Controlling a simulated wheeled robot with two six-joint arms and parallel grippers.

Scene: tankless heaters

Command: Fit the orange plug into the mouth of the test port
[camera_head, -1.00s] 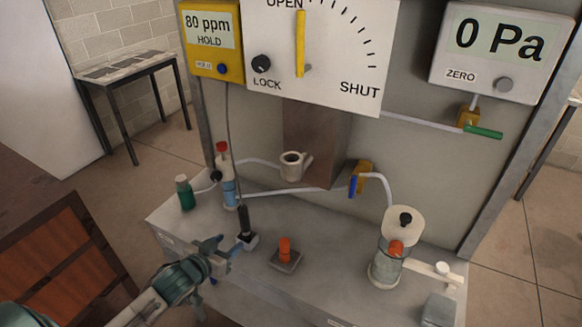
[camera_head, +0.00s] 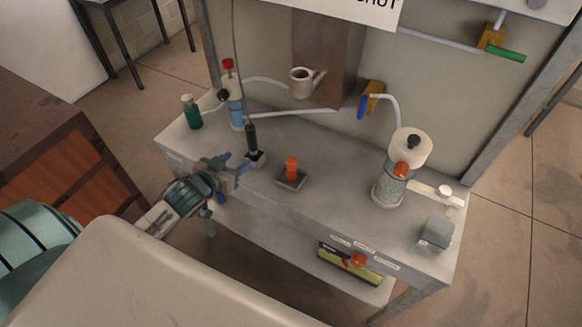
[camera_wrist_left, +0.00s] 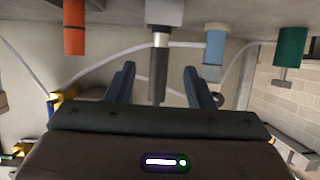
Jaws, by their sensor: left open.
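The orange plug (camera_head: 291,165) stands upright in a small dark holder (camera_head: 291,181) on the grey bench. It also shows in the wrist view (camera_wrist_left: 74,28), which is upside down, to the left of my fingers. My left gripper (camera_head: 238,170) is open and empty at the bench's front edge, left of the plug. In the wrist view its two fingers (camera_wrist_left: 159,86) are apart, with a black probe (camera_wrist_left: 158,75) showing between them, not clearly gripped. A white spouted fitting (camera_head: 302,82) on the back panel may be the test port; I cannot tell. My right gripper is not visible.
A green bottle (camera_head: 191,112) and a blue-white bottle (camera_head: 236,105) are at the back left. A clear canister (camera_head: 392,180) and a grey box (camera_head: 436,233) stand right. The bench between plug and canister is clear.

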